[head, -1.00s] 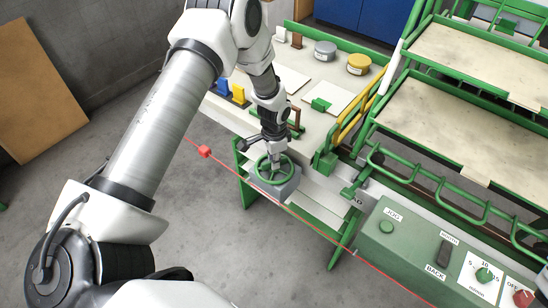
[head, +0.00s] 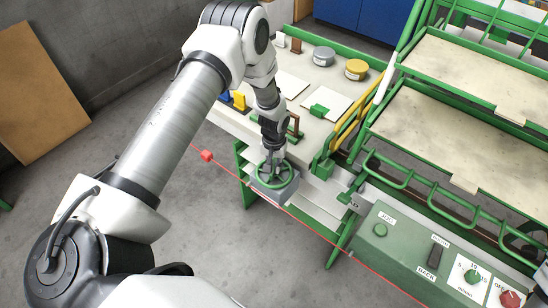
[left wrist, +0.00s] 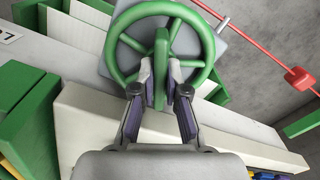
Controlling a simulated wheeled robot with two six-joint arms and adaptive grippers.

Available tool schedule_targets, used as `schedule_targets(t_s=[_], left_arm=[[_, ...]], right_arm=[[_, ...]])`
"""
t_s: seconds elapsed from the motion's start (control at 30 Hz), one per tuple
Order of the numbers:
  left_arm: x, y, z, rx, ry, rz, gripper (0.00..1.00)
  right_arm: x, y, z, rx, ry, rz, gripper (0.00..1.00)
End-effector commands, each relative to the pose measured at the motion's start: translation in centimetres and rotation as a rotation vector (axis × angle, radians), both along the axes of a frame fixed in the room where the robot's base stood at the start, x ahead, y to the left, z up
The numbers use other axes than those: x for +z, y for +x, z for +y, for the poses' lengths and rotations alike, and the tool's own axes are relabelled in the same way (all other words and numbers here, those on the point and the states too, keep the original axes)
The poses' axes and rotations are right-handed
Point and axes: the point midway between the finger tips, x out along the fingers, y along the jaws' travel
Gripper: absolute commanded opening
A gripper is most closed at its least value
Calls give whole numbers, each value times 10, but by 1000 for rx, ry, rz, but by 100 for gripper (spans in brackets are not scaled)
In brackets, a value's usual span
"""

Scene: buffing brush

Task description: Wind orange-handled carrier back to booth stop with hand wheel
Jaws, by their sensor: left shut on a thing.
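The green spoked hand wheel (head: 287,181) sits on a grey block at the bench's front edge. My left gripper (head: 272,163) points down at it from above. In the left wrist view the wheel's rim (left wrist: 117,60) lies ahead, and my left gripper (left wrist: 161,80) is shut on an upright green part of the wheel between its fingers. The fingers hide some of the spokes. I cannot pick out an orange-handled carrier in either view. My right gripper is not in view.
A red rod with a red block (head: 207,156) runs past the wheel. A green control box (head: 400,245) with knobs stands at the lower right. Green-framed racks (head: 450,115) rise at the right. Tins (head: 356,69) stand on the bench. Floor at the left is open.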

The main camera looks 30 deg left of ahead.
Motion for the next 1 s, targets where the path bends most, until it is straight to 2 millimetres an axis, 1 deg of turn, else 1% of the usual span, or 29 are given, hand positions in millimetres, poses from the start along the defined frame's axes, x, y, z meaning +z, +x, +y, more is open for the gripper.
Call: schedule_targets(t_s=[0.03, 0.2, 0.5, 0.7, 1.0], left_arm=[[3, 1, 0, 43, 0, -3, 0], [3, 1, 0, 188, 0, -3, 0], [2, 1, 0, 365, -1, -4, 0], [2, 2, 0, 420, 0, -5, 0], [1, 2, 0, 433, -1, -6, 0]], right_arm=[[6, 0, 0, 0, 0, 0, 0], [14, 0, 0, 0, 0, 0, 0], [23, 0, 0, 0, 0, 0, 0], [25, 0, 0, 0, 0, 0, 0], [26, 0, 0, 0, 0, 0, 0]])
